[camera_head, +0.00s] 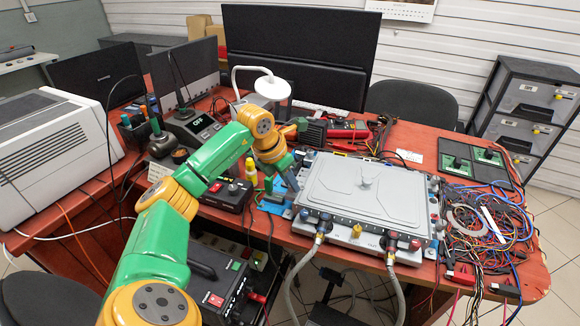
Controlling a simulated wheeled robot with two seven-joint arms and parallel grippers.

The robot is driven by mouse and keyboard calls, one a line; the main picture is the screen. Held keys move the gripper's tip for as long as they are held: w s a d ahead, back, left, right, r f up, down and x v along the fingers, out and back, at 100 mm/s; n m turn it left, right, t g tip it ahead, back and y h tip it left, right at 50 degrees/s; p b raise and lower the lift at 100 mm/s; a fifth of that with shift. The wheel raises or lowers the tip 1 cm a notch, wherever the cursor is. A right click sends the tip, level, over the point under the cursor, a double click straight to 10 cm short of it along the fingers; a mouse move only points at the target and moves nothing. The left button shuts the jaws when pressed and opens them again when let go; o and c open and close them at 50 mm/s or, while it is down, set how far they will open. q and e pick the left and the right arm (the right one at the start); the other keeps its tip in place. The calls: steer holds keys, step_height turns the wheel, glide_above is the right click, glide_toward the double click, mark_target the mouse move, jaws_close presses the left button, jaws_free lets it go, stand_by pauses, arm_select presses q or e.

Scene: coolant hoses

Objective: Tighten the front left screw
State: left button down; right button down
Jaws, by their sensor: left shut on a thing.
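A flat grey metal unit (365,188) lies on the red table, with a raised central boss on its lid. Its front edge carries a row of small coloured fittings. A blue-topped fitting (304,214) sits at its front left corner; I cannot tell whether this is the screw. Two hose couplings (320,229) hang at the front edge. My left gripper (285,170) is just left of the unit, low over the table. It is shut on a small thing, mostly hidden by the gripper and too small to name. My right gripper is out of view.
A tangle of cables (485,225) covers the table to the right. A black power box (228,194) is left of the unit. Grey hoses (300,272) hang in front. The lid is clear.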

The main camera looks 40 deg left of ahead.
arm_select(q)
steer(key=shift+a+r+m+h+p, duration=0.15)
steer(key=shift+m+h+p, duration=0.25)
steer(key=shift+m+p, duration=0.6)
steer(key=m+h+p, duration=0.1)
steer(key=m, duration=0.1)
steer(key=shift+w+m, duration=0.1)
steer(key=shift+m, duration=0.2)
steer(key=shift+m+g+h+p, duration=0.4)
steer(key=shift+m+g+p, duration=0.15)
steer(key=shift+m, duration=0.55)
steer(key=shift+a+m+g+h, duration=0.1)
steer(key=shift+m+g+h, duration=0.2)
steer(key=shift+m, duration=0.7)
steer(key=c, duration=0.7)
jaws_free()
